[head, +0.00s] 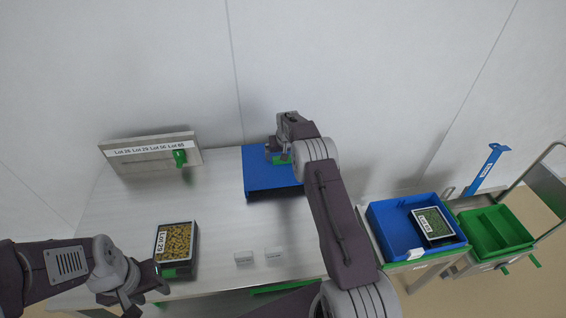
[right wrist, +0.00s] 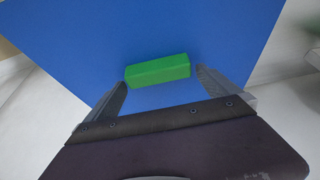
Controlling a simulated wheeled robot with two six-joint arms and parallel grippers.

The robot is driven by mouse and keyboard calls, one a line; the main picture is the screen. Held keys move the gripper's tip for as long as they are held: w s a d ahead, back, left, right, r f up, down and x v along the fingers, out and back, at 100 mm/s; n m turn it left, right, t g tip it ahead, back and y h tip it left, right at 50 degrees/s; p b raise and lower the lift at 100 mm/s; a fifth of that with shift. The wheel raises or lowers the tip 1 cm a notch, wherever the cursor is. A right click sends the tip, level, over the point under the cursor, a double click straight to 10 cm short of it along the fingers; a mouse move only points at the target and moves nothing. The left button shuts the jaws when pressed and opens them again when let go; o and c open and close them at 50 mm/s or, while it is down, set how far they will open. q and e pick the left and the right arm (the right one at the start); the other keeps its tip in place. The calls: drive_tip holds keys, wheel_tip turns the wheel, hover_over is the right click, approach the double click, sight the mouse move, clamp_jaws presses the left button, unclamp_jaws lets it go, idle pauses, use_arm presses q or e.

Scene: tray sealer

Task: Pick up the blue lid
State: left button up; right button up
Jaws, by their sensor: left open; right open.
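The blue lid (head: 262,180) sits at the back of the pale table, with a green bar handle (head: 282,160) on top. My right arm hides its right part. My right gripper (head: 280,152) is over the handle. In the right wrist view, the open right gripper (right wrist: 161,79) has one finger on each side of the green handle (right wrist: 157,71), apart from it, above the blue lid top (right wrist: 120,35). My left gripper (head: 145,290) is open at the front left, close beside a tray of brown pieces (head: 163,262) labelled Lot 29.
A panel with lot labels and a green knob (head: 150,150) stands at the back left. On the right, a blue bin (head: 385,225) holds a tray of green contents, beside a green crate (head: 490,232) on a cart.

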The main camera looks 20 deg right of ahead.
drive_tip(key=shift+s+r, duration=0.1)
drive_tip(key=shift+r, duration=0.05)
drive_tip(key=c, duration=1.5)
drive_tip(key=r, duration=0.4)
drive_tip(key=shift+s+d+r, duration=0.15)
drive_tip(key=shift+d+r, duration=0.1)
drive_tip(key=shift+c, duration=0.2)
drive_tip(key=s+d+r, duration=0.6)
drive_tip(key=s, duration=0.2)
drive_tip(key=shift+s+d+r, duration=0.2)
drive_tip(key=shift+s+d, duration=0.1)
drive_tip(key=shift+d, duration=0.05)
